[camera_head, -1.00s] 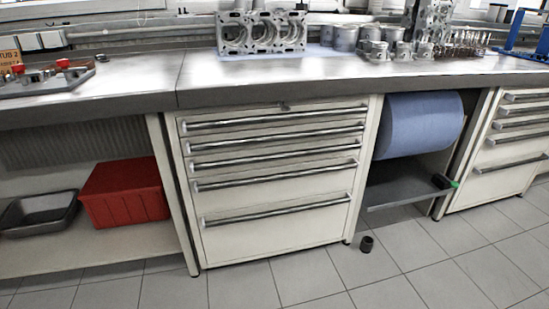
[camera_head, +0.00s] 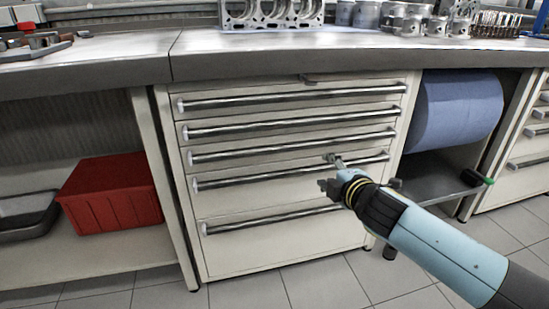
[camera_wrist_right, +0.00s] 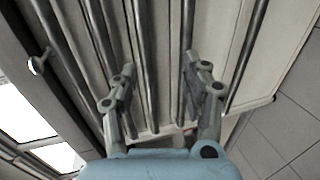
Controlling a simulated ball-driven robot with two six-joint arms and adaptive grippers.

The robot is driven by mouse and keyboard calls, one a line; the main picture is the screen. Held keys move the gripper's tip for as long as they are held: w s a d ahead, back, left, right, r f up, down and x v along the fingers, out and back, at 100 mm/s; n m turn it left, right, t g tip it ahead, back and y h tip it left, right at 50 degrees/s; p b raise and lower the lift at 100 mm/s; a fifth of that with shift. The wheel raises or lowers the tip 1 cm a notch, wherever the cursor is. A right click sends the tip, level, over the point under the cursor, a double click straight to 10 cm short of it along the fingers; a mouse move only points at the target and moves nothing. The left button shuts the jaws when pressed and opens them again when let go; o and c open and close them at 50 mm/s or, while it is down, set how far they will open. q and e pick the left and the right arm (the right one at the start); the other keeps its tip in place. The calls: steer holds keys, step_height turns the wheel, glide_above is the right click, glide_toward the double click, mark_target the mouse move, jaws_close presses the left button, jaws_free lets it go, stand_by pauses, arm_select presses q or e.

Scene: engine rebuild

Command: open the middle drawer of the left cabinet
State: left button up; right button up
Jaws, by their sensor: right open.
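The left cabinet (camera_head: 285,245) stands under the bench with several drawers, all shut. Its middle drawer is the third from the top, with a long horizontal bar handle (camera_head: 290,147). My right gripper (camera_head: 329,171) is open and empty in front of the cabinet, overlapping the fourth handle in the head view, lower than the middle one. In the right wrist view the spread fingers (camera_wrist_right: 160,65) point at the drawer fronts, with handle bars (camera_wrist_right: 148,80) running between and beside them. I cannot tell whether they touch a bar. My left gripper is not in view.
The steel worktop (camera_head: 270,55) overhangs the drawers and carries an engine block (camera_head: 270,12). A blue roll (camera_head: 455,110) and a grey shelf (camera_head: 440,185) are right of the cabinet. A red bin (camera_head: 110,195) is on the left. Tiled floor lies in front.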

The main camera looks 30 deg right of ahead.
mark_target(305, 147)
steer(key=shift+t, duration=0.4)
steer(key=b+x, duration=0.1)
steer(key=x, duration=0.3)
steer(key=r+b+x, duration=0.1)
steer(key=x, duration=0.3)
steer(key=b+x, duration=0.1)
steer(key=x, duration=0.2)
steer(key=shift+w+a+r, duration=0.2)
steer(key=shift+w+r, duration=0.1)
steer(key=shift+w, duration=0.35)
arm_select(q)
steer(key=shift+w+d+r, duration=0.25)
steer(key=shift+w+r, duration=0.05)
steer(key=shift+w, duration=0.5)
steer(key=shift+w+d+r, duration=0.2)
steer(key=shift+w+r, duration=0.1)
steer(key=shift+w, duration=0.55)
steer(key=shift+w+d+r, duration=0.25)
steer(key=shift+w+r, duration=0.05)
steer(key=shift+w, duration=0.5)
arm_select(e)
steer(key=shift+w+d, duration=0.2)
steer(key=shift+w, duration=0.5)
jaws_close()
